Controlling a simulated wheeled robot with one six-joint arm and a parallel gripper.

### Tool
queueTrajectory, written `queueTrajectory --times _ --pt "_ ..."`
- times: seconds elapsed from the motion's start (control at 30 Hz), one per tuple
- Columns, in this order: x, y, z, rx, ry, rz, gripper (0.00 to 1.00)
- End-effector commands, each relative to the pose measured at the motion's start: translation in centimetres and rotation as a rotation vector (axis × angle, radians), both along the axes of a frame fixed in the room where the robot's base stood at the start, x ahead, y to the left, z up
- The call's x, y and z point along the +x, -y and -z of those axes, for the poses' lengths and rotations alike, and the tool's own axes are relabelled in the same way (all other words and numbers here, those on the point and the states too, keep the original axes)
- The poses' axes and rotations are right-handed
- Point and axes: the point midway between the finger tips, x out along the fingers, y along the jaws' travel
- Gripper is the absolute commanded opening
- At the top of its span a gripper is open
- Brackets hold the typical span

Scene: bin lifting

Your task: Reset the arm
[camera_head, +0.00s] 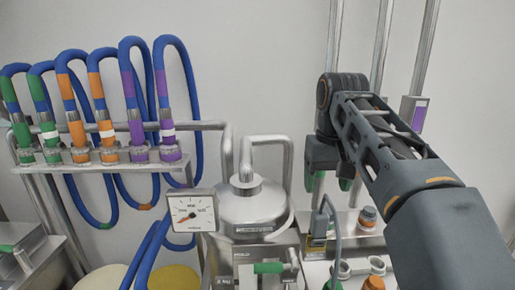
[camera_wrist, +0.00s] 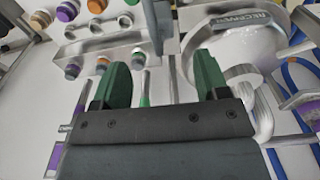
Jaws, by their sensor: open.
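My gripper (camera_head: 332,184) hangs at the end of my arm, right of centre in the head view, with its green fingers pointing down. In the wrist view its two green fingers (camera_wrist: 160,80) stand wide apart with nothing held between them. It is above the bench to the right of the steel vessel (camera_head: 252,208). The vessel's lid (camera_wrist: 240,40) also shows at the upper right of the wrist view. The arm hides part of the wall and bench at the right.
A rack (camera_head: 95,165) of blue hoses with green, orange and purple bands stands at the left. Vertical pipes (camera_head: 424,45) run behind my arm. Small capped fittings (camera_head: 367,217) stand on the bench below my gripper.

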Motion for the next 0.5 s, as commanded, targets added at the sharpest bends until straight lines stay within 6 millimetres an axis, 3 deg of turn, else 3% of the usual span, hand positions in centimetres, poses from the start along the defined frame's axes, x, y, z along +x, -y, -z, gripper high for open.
queueTrajectory --times 0.5 --pt "-7.4 0.0 17.1 0.003 0.283 0.007 0.68"
